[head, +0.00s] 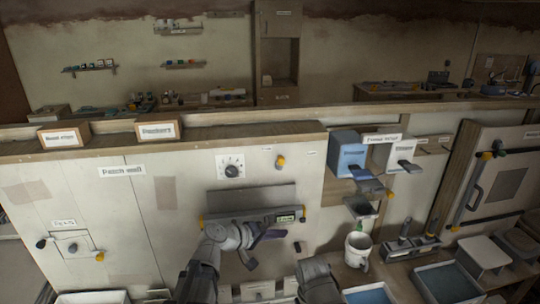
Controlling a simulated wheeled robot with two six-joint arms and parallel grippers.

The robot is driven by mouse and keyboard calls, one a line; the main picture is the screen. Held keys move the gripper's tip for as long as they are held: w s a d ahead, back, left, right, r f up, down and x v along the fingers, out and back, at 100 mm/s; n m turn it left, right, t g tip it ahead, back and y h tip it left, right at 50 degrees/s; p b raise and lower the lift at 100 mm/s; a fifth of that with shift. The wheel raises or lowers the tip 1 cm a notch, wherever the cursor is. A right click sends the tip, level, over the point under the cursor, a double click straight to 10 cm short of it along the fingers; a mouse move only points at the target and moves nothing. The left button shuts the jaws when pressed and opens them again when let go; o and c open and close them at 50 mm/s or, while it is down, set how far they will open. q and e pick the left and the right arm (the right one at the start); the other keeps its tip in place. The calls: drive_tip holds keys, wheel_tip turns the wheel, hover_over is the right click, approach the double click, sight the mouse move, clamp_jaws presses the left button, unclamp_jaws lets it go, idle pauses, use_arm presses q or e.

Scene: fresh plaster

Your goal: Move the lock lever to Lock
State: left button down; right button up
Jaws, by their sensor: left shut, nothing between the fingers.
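My left gripper (268,235) is in front of the wall panel, just below a grey bar fixture (222,217) with a small lit green display (287,218). It is shut and holds nothing. I cannot tell whether it touches the bar. Labels are too small to read, so I cannot say for certain which part is the lock lever. A small hatch (74,246) at the left has a dark knob and a yellow-tipped end. A small dark part (297,246) sits on the panel right of my gripper. My right gripper is not in view.
A dial (231,170) and a yellow-ended knob (280,162) are above the bar. Blue and white boxes (348,150) jut out at the right. A white bucket (358,248), a blue tray (368,295) and a panel door (490,180) stand farther right.

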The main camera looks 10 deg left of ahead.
sight(280, 163)
use_arm(q)
drive_tip(key=w+a+r+n+t+p, duration=0.1)
drive_tip(key=w+a+r+n+t, duration=0.2)
drive_tip(key=a+r, duration=0.3)
drive_tip(key=w+a+r+n+t+y+p, duration=0.1)
drive_tip(key=w+a+r+n+t+p, duration=0.1)
drive_tip(key=w+a+r+n+t, duration=0.2)
drive_tip(key=a+r, duration=0.3)
drive_tip(key=shift+a+r+n, duration=0.2)
drive_tip(key=shift+r+n, duration=0.1)
drive_tip(key=shift+r, duration=0.05)
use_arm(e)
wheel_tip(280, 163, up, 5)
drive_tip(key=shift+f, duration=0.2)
use_arm(q)
drive_tip(key=shift+w, duration=0.1)
drive_tip(key=shift+s+d+x, duration=0.2)
drive_tip(key=shift+d+x, duration=0.15)
drive_tip(key=shift+x, duration=1.8)
drive_tip(key=shift+s+d+x, duration=0.25)
drive_tip(key=shift+d+x, duration=0.1)
drive_tip(key=shift+x, duration=1.8)
drive_tip(key=shift+s+d+x, duration=0.2)
drive_tip(key=shift+d+x, duration=0.2)
drive_tip(key=shift+x, duration=1.75)
